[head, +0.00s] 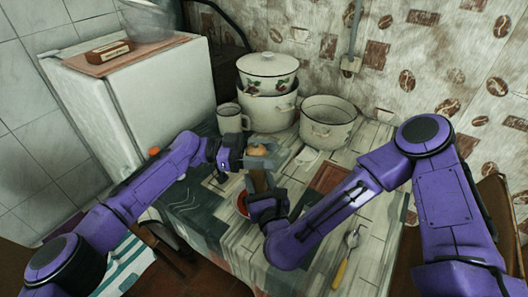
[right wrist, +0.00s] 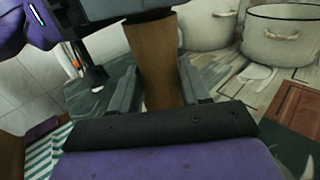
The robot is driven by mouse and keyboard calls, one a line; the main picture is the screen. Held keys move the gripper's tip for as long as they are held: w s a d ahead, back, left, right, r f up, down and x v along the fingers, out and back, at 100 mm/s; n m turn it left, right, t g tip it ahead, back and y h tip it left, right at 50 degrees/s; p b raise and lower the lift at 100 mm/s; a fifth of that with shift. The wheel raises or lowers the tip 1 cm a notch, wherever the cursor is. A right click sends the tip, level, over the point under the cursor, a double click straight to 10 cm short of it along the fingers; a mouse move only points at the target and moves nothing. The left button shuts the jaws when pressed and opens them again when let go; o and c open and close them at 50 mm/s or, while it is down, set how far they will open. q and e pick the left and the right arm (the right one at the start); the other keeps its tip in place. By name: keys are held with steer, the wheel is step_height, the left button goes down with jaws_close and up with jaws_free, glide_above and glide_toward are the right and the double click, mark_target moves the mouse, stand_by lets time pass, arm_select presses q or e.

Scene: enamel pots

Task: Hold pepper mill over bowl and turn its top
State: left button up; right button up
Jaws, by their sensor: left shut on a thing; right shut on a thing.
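The wooden pepper mill (head: 259,182) stands roughly upright above the table, and its tan rounded top (head: 257,150) shows in the head view. My left gripper (head: 258,162) is shut on the upper part of the mill. My right gripper (head: 264,194) is shut on the mill's body lower down. In the right wrist view the brown body (right wrist: 153,60) rises between my right fingers (right wrist: 156,92), with my left gripper across its upper end. The bowl (head: 242,205) shows as a red rim below, mostly hidden by my right gripper and the mill.
A white mug (head: 232,119), stacked enamel pots (head: 268,108) and a wide pot (head: 328,124) stand behind the grippers. A spoon (head: 352,240) and a yellow-handled utensil (head: 341,272) lie at the front right. A brown board (head: 329,178) lies right of the mill.

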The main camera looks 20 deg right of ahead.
arm_select(q)
steer(key=shift+a+f+m+g+y, duration=0.1)
steer(key=shift+m+g+y, duration=0.35)
steer(key=shift+g, duration=0.25)
steer(key=shift+a+m, duration=0.1)
steer(key=shift+m, duration=0.15)
steer(key=o, duration=1)
steer(key=v, duration=0.7)
steer(key=shift+w+a, duration=0.15)
